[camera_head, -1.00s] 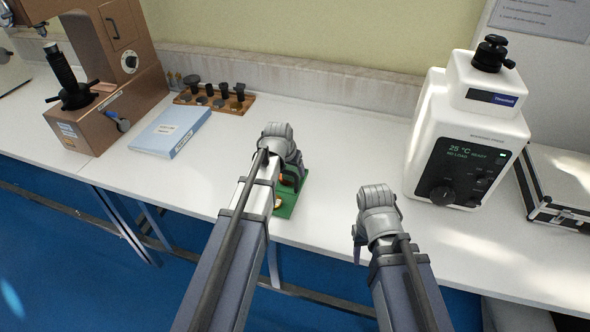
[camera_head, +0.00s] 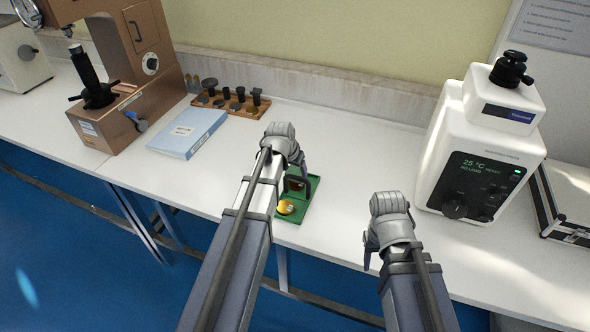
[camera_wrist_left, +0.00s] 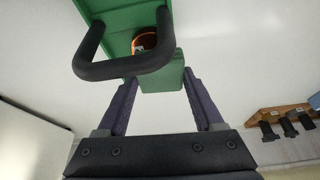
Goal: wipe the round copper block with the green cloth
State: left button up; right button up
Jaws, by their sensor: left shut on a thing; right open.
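A small green tray (camera_head: 308,207) lies near the bench's front edge in the head view; it also shows in the left wrist view (camera_wrist_left: 116,28), with a black handle (camera_wrist_left: 120,68). My left gripper (camera_wrist_left: 162,95) is shut on the green cloth (camera_wrist_left: 162,80), a folded block between its fingers. The round copper block (camera_wrist_left: 146,41) shows as an orange rim just beyond the cloth, partly hidden; I cannot tell whether they touch. In the head view my left wrist partly covers the tray. My right gripper (camera_head: 368,257) is open and empty at the bench's front edge.
A gold-coloured disc (camera_head: 286,207) sits at the tray's near left. A blue binder (camera_head: 188,132), a wooden rack (camera_head: 230,104) and a brown tester (camera_head: 125,75) stand left. A white device (camera_head: 478,145) and a case (camera_head: 565,205) stand right. Bench between is clear.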

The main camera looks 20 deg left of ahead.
pick_arm(q)
jog(key=shift+r+p, duration=1.8)
jog(key=shift+r, duration=0.45)
jog(key=shift+r, duration=0.1)
notch_tip(320, 180, up, 3)
jog(key=p, duration=0.3)
